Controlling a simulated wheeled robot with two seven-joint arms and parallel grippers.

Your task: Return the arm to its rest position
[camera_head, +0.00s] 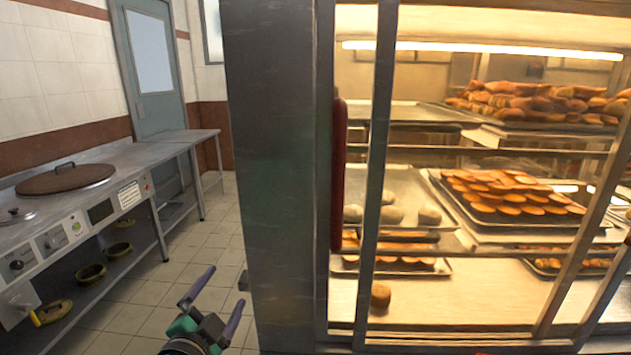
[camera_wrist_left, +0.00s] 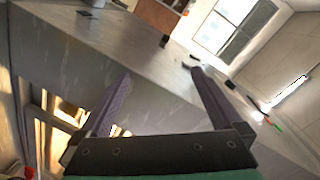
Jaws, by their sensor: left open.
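My left gripper (camera_head: 214,307) shows at the bottom of the head view, left of the display cabinet's grey side post. Its two purple fingers are spread apart with nothing between them. In the left wrist view the same gripper (camera_wrist_left: 158,95) is open and empty, with a grey surface beyond the fingers. My right gripper does not show in either view.
A lit glass cabinet (camera_head: 360,200) with trays of baked goods fills the right of the head view. Its grey side post (camera_head: 272,170) stands close to my left gripper. A steel cooking counter (camera_head: 100,205) lines the left. Tiled floor (camera_head: 190,250) lies between.

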